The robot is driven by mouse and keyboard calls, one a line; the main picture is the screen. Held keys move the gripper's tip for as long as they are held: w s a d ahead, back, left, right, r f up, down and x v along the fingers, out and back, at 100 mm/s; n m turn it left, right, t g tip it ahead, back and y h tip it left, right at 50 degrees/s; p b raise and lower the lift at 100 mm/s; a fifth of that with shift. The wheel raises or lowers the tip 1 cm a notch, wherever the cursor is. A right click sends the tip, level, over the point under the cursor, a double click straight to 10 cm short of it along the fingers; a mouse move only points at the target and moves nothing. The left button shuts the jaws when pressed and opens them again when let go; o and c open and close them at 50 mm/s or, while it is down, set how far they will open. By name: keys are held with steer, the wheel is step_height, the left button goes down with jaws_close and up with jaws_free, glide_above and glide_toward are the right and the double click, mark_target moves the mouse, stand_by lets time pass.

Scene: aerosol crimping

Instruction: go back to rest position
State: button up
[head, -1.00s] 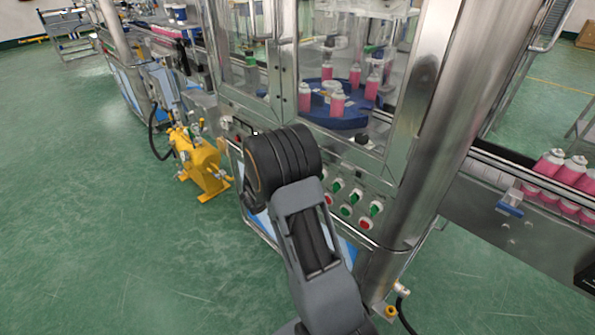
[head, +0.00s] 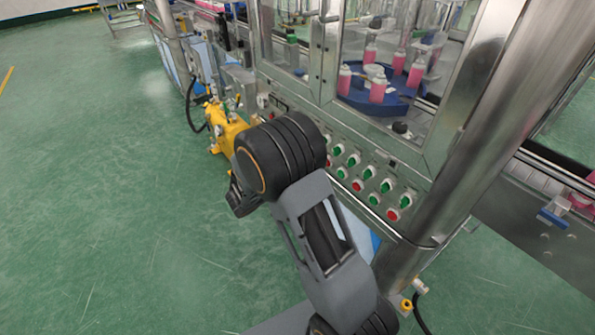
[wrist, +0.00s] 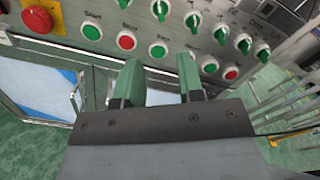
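My gripper (wrist: 159,72) shows in the wrist view with two green fingers held apart and nothing between them. It points at the crimping machine's control panel (wrist: 215,28), which lies beyond the fingertips. A red emergency button (wrist: 38,20) is at the panel's upper left, with several green and red buttons and green knobs to its right. In the head view my arm stands folded in front of the machine, and the same panel (head: 357,188) shows behind it. My fingers are hidden or cannot be made out there.
The glazed machine holds pink cans (head: 378,89) on a blue turntable (head: 398,108). A yellow pump unit (head: 226,128) stands left of my arm. A steel column (head: 470,150) and a conveyor (head: 525,205) are at right. Green floor (head: 110,210) is open at left.

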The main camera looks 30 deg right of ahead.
steer(key=shift+a, duration=0.1)
stand_by(0.5)
steer(key=s+a+f+m+g+y+p, duration=0.1)
steer(key=s+a+m+g+y, duration=0.15)
steer(key=s+m+y, duration=0.45)
steer(key=s+a+f+m+g+y+p, duration=0.1)
steer(key=s+m+g+y+p, duration=0.25)
steer(key=m, duration=0.55)
steer(key=s+a+r+m+t+y+p, duration=0.2)
steer(key=r+m, duration=0.3)
steer(key=r, duration=0.3)
steer(key=s+a+r+m+t+y+p, duration=0.2)
steer(key=s+a+r+m+t+y, duration=0.1)
steer(key=r, duration=0.6)
steer(key=shift+a+m+t+y+p, duration=0.4)
steer(key=shift+a+m+t+y, duration=0.25)
steer(key=shift+m+y, duration=0.5)
steer(key=shift+s+d+r, duration=0.1)
steer(key=shift+d, duration=0.1)
